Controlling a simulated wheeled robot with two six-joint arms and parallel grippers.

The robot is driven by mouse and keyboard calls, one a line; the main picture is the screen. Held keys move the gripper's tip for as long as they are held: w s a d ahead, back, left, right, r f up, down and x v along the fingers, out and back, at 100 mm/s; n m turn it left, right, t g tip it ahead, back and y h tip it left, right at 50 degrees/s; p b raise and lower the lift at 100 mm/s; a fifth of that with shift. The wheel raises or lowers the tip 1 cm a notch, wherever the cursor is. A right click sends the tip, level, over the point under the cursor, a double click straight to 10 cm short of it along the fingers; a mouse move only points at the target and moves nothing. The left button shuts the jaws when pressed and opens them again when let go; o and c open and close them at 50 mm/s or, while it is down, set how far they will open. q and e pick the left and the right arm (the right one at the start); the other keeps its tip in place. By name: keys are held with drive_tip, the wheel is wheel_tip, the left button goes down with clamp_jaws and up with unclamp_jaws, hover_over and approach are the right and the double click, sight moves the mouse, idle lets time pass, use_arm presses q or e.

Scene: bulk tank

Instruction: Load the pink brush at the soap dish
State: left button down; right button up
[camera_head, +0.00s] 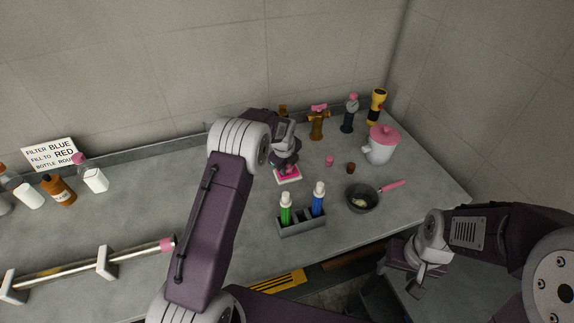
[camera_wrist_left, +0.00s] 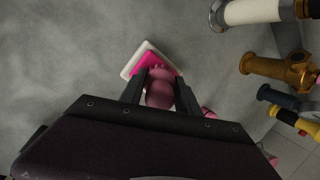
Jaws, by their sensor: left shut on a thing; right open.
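My left gripper (camera_head: 287,163) is over the soap dish (camera_head: 290,179), a small white dish with a bright pink top, on the counter. In the left wrist view its two dark fingers (camera_wrist_left: 160,92) are shut on a pink object, which I take to be the pink brush (camera_wrist_left: 160,90). The brush's far end is at the pink part of the soap dish (camera_wrist_left: 131,67); whether it touches cannot be told. In the head view the gripper hides most of the brush. My right gripper (camera_head: 418,276) is open and empty, low at the right, off the counter's front edge.
A caddy (camera_head: 302,227) with green (camera_head: 286,208) and blue (camera_head: 318,199) bottles stands in front of the dish. A dark pan (camera_head: 361,198) with a pink handle and a pink-lidded jug (camera_head: 380,145) are to the right. A long rod (camera_head: 75,262) rests on supports at left.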

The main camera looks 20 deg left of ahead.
use_arm(q)
drive_tip(key=shift+r+p, duration=3.05)
drive_tip(key=shift+r, duration=0.5)
drive_tip(key=shift+f, duration=0.1)
drive_tip(key=s+d+r+n, duration=0.1)
drive_tip(key=s+d+r, duration=0.3)
drive_tip(key=r, duration=0.1)
drive_tip(key=s+a+n+g+y, duration=0.1)
drive_tip(key=s+a+n+g, duration=0.1)
drive_tip(key=s+n, duration=0.6)
drive_tip(key=s+a+n+g+y, duration=0.2)
drive_tip(key=s+n, duration=0.6)
drive_tip(key=n, duration=0.6)
drive_tip(key=shift+a+r+g, duration=0.4)
drive_tip(key=shift+a+g, duration=0.2)
drive_tip(key=shift+g, duration=0.4)
